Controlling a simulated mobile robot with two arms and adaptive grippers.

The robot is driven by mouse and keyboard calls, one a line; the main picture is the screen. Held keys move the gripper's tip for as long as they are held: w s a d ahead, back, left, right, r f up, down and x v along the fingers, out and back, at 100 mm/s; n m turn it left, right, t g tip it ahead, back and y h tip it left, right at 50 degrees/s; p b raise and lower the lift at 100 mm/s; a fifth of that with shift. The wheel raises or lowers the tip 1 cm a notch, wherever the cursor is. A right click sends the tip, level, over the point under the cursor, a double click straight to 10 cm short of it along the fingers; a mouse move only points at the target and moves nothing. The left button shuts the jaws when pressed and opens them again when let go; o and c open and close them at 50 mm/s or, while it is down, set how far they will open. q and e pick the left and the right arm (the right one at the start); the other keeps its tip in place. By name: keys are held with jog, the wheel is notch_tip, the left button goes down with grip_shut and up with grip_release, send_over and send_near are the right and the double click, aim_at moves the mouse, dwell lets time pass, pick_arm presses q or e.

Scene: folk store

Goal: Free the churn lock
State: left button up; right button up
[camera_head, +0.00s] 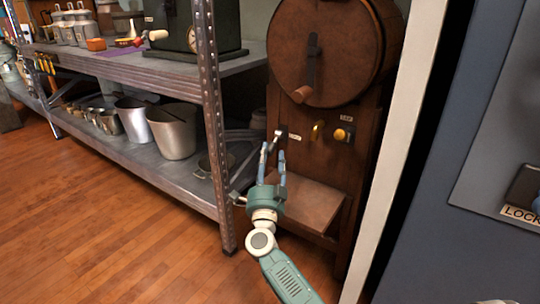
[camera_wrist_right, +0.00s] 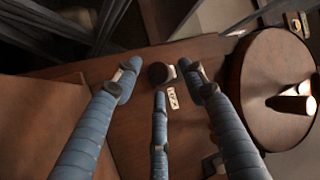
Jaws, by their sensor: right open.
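The churn is a brown wooden drum (camera_head: 325,50) with a crank handle (camera_head: 303,93) on an upright wooden stand. Its front panel has a dark round knob at the left with a small white label (camera_head: 295,137). My right gripper (camera_head: 272,150) is open, its blue fingers pointing up at this part of the panel. In the right wrist view the dark knob (camera_wrist_right: 160,73) sits between the spread fingertips, with its label (camera_wrist_right: 173,97) beside it. I cannot tell whether any finger touches the knob. My left gripper is not in view.
A brass piece (camera_head: 317,130) and a yellow knob (camera_head: 341,134) are farther right on the panel. A wooden ledge (camera_head: 300,203) juts out below. A metal shelf (camera_head: 190,183) with buckets stands at the left, its post close to my arm. A white post (camera_head: 400,150) borders the right.

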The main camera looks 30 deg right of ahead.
aim_at(274, 142)
jog(key=shift+b+x, duration=0.45)
jog(key=shift+x, duration=1.3)
grip_shut()
